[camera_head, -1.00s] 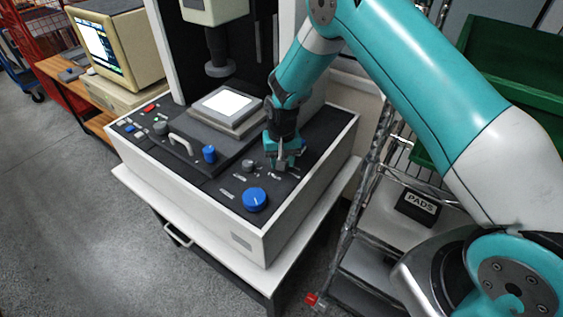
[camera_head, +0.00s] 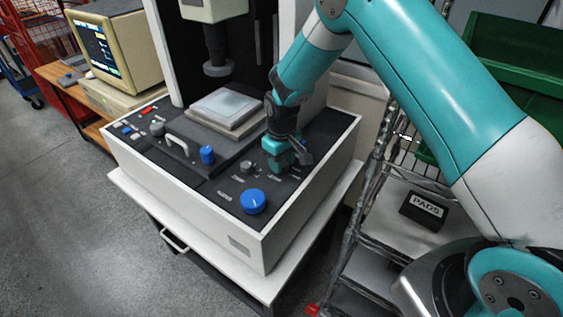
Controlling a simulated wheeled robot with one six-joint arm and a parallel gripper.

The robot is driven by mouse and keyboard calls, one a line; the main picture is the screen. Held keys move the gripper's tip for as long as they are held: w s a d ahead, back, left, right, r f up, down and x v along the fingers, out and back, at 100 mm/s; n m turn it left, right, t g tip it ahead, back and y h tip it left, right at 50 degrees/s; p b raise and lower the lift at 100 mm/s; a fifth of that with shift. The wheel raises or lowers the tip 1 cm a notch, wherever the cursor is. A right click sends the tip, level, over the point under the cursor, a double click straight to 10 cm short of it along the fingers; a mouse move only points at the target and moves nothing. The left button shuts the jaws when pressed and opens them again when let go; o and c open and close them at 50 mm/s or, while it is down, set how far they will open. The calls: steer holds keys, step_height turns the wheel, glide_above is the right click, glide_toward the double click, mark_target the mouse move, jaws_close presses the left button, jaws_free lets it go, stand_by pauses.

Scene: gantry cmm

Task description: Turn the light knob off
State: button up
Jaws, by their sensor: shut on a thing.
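My gripper (camera_head: 281,166) points down at the right part of the black control panel (camera_head: 222,188) of the white machine. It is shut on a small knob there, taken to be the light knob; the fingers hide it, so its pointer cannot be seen. The square stage plate (camera_head: 222,104) behind the panel looks dull grey-blue, not glowing white.
Left of my gripper are a small grey knob (camera_head: 247,167), a large blue knob (camera_head: 253,201) and an upright blue knob (camera_head: 207,155). A pale handle (camera_head: 177,144) stands farther left. The machine's lens column (camera_head: 217,50) hangs over the stage. A wire rack stands to the right.

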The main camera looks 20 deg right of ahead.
stand_by(0.4)
steer(key=o, duration=0.9)
step_height(320, 180, up, 18)
steer(key=b, duration=0.3)
steer(key=shift+f+b, duration=0.25)
steer(key=shift+b, duration=0.1)
steer(key=s+a+r+y, duration=0.1)
steer(key=s+r, duration=0.1)
steer(key=s, duration=0.8)
steer(key=s+a+r+n+y, duration=0.1)
steer(key=s+a+r, duration=0.1)
steer(key=s, duration=0.8)
steer(key=s+a+r+n+y, duration=0.1)
steer(key=s+r+y, duration=0.1)
steer(key=s, duration=0.9)
steer(key=shift+a, duration=0.35)
